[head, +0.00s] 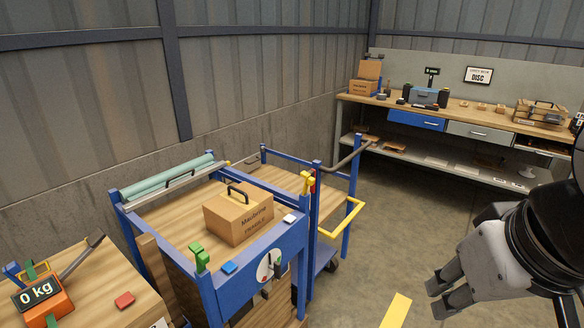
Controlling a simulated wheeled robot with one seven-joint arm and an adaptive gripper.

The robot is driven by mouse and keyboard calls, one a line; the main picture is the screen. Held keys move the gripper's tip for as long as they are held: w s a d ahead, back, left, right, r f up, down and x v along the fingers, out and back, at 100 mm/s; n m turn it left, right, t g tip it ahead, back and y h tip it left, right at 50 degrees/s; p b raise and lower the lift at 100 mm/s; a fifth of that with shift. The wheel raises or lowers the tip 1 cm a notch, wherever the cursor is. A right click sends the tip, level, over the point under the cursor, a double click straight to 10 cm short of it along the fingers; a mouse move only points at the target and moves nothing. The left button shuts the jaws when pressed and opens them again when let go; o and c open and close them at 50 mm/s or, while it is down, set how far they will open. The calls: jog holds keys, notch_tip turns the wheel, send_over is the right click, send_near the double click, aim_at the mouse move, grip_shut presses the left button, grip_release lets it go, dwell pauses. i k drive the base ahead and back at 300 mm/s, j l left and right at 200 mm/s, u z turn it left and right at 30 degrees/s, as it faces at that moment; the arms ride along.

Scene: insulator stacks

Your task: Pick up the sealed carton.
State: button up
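A closed brown carton (238,213) with a black handle on top and dark printed lettering stands upright on the wooden top of the blue-framed cart (255,246). Its lid looks shut. My gripper (435,298) is at the lower right of the head view, well to the right of the cart and apart from the carton. Its two fingers are spread with a gap between them, and nothing shows in it. Another brown carton (363,88) with its lid raised stands on the far workbench.
Teal rolls (168,176) lie along the cart's back. A yellow handle (343,220) juts from the cart's right. Floor between cart and workbench (460,105) is clear.

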aim_at(238, 213)
jog(key=i+l, duration=0.2)
jog(key=i, duration=0.25)
jog(key=i+l, duration=0.2)
jog(key=i, duration=0.3)
jog(key=i+l+u, duration=0.1)
jog(key=i, duration=0.35)
jog(key=i+l+u, duration=0.25)
jog(key=l+u, duration=0.15)
jog(key=i+l+u, duration=0.2)
jog(key=l+u, duration=0.15)
jog(key=i+l+u, duration=0.1)
jog(key=l+u, duration=0.3)
jog(key=l, duration=0.2)
jog(key=l+u, duration=0.35)
jog(key=l, duration=0.15)
jog(key=l+u, duration=0.4)
jog(key=l, duration=0.15)
jog(key=l+u, duration=0.2)
jog(key=l, duration=0.3)
jog(key=k+l+u, duration=0.2)
jog(key=l, duration=0.25)
jog(key=i+l, duration=0.05)
jog(key=i, duration=0.05)
